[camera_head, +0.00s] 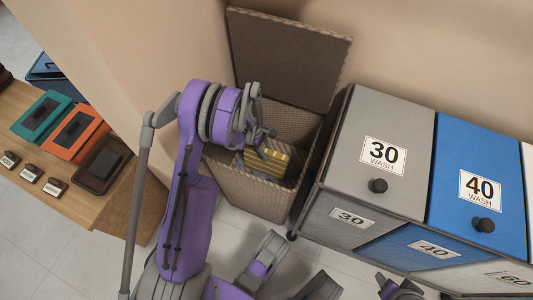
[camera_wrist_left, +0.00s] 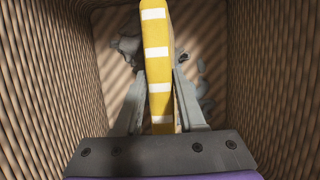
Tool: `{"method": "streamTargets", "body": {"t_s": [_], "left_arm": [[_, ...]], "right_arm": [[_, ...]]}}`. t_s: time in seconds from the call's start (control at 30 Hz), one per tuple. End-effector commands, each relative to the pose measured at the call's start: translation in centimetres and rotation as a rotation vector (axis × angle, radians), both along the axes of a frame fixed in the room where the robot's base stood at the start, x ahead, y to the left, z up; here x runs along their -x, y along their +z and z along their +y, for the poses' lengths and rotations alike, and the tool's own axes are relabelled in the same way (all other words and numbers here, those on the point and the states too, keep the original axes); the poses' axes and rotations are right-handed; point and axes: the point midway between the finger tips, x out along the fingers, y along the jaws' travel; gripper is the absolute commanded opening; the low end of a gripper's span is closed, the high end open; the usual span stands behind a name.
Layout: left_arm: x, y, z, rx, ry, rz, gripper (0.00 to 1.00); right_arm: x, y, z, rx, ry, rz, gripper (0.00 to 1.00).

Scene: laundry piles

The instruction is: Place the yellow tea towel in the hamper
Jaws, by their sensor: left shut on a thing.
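The yellow tea towel (camera_head: 270,162) is a folded, pale-striped bundle. In the head view it is inside the open top of the woven hamper (camera_head: 254,195). My left gripper (camera_head: 262,138) reaches over the hamper's rim and is shut on the towel. In the left wrist view the towel (camera_wrist_left: 157,55) stands on edge between the two fingers (camera_wrist_left: 160,100), with the hamper walls (camera_wrist_left: 262,70) on both sides and the floor of the hamper beyond. Part of a purple and dark piece at the lower right of the head view may be my right gripper; its jaws are unclear.
The hamper lid (camera_head: 285,58) stands open against the wall. Grey cloth (camera_wrist_left: 126,46) lies at the hamper's bottom. A grey 30-wash bin (camera_head: 345,205) and blue 40-wash bin (camera_head: 475,160) stand close on the right. A wooden table (camera_head: 75,195) with coloured boxes is left.

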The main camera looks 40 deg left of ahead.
Motion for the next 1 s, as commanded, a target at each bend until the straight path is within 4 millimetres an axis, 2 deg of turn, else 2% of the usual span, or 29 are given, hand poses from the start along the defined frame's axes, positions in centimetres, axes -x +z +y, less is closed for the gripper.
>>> {"method": "streamTargets", "body": {"t_s": [0.03,0.1,0.4,0.43,0.6,0.87,1.0], "left_arm": [[-0.05,-0.83,0.0,0.0,0.0,0.0,0.0],[-0.04,-1.2,0.0,0.0,0.0,0.0,0.0],[0.0,-1.36,-0.01,0.0,0.0,0.0,0.0],[0.0,-1.39,-0.01,0.0,0.0,0.0,0.41],[0.0,-1.35,-0.02,0.0,0.0,0.0,0.69],[0.0,-1.31,-0.01,0.0,0.0,0.0,0.69],[0.07,-0.42,0.23,0.0,0.001,0.0,0.69]], "right_arm": [[-0.05,-0.23,0.0,0.0,0.0,-0.001,0.56],[-0.06,-0.27,0.0,0.0,0.0,-0.001,0.56],[-0.04,-0.21,0.0,0.0,0.0,-0.001,0.56],[-0.04,-0.21,0.0,0.0,0.0,-0.001,0.56],[-0.04,-0.21,0.0,0.0,0.0,-0.001,0.56],[-0.04,-0.21,0.0,0.0,0.0,-0.001,0.56],[-0.02,-0.07,0.0,0.0,0.0,0.0,0.56]]}}
